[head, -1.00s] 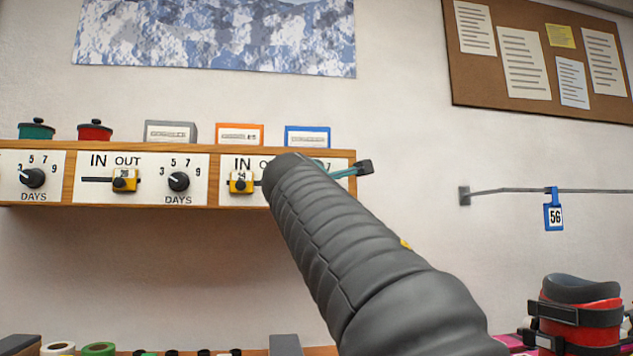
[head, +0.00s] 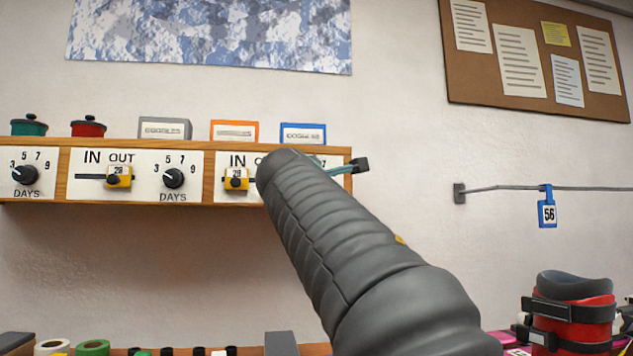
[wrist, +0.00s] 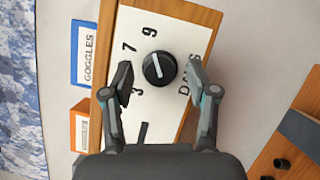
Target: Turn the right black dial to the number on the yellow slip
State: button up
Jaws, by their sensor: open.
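The right black dial (wrist: 159,68) is on a white panel in the wrist view. The panel's numbers 9, 7 and 3 show, and the 5 is hidden behind a finger. A white line marks the dial's face; I cannot tell surely which number it points to. My gripper (wrist: 161,77) is open, with one finger on each side of the dial; contact is not clear. In the head view my arm hides this dial. The yellow slip (head: 556,34) is pinned on the cork board at upper right, its writing too small to read.
A wooden shelf (head: 110,204) carries other dials (head: 173,178) and yellow sliders (head: 236,180). Boxes, including a blue one labelled GOGGLES (wrist: 88,52), and two lidded pots stand on top. A wall rod (head: 500,187) with a blue 56 tag is at right.

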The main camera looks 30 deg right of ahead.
jog(key=v, duration=1.2)
dwell(0.3)
